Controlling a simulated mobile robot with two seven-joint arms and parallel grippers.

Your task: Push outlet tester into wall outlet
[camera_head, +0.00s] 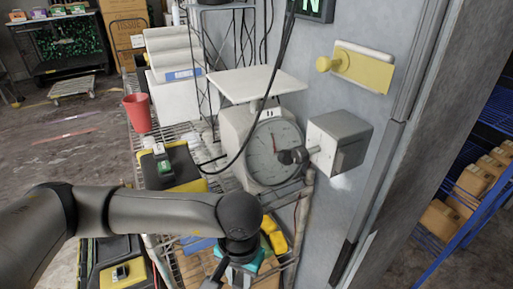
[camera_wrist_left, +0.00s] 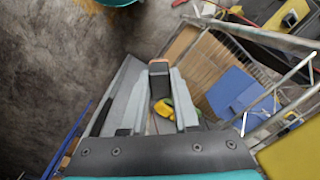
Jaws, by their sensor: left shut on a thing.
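My left gripper reaches down over the wire shelving in the head view (camera_head: 238,272), its fingers mostly hidden by the wrist. In the left wrist view its two grey fingers (camera_wrist_left: 160,95) are shut on a small dark block (camera_wrist_left: 158,77), apparently the outlet tester. Its markings and prongs cannot be made out. No wall outlet can be clearly identified. My right gripper is not in view.
A dial scale (camera_head: 270,150) and red cup (camera_head: 138,112) stand on the shelving. A grey box with a dark knob (camera_head: 345,140) juts from the wall, below a yellow plate with a knob (camera_head: 362,68). A blue rack (camera_head: 470,215) stands at right. Floor is open at left.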

